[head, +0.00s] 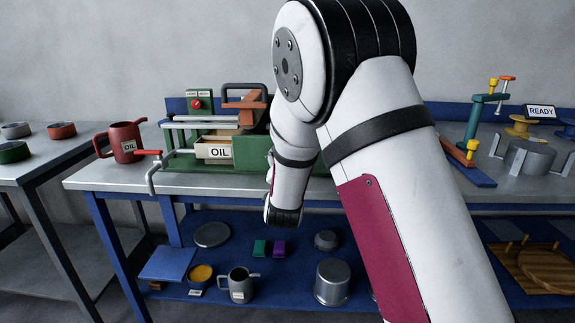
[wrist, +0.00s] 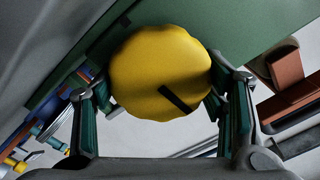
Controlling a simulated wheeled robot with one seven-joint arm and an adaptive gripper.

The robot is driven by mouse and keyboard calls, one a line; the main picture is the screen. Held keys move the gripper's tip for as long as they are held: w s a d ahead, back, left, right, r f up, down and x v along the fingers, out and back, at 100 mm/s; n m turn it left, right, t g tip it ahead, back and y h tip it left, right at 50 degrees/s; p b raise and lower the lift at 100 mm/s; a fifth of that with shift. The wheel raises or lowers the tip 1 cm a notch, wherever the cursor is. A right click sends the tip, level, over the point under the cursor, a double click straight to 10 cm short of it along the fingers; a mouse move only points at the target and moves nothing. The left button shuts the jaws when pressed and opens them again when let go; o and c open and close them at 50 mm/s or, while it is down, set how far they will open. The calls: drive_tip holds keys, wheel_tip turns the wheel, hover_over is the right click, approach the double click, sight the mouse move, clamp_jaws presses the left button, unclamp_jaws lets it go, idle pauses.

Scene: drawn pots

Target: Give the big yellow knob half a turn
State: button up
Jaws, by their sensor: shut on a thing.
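The big yellow knob (wrist: 155,65) fills the middle of the wrist view. It has a scalloped rim and a black bar mark that slants down to the right. Behind it is a green panel (wrist: 255,25). My gripper (wrist: 161,102) has one finger on each side of the knob and is shut on it. In the head view my arm hides both the knob and my gripper. A green machine (head: 262,153) with an OIL label stands on the bench behind my arm.
A red OIL mug (head: 125,142) and a red-ended lever (head: 149,153) are left of the machine. The lower blue shelf holds a grey mug (head: 238,286) and pots.

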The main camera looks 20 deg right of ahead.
drive_tip(key=shift+f, duration=0.1)
idle(0.4)
drive_tip(key=o, duration=0.9)
drive_tip(key=v, duration=1.2)
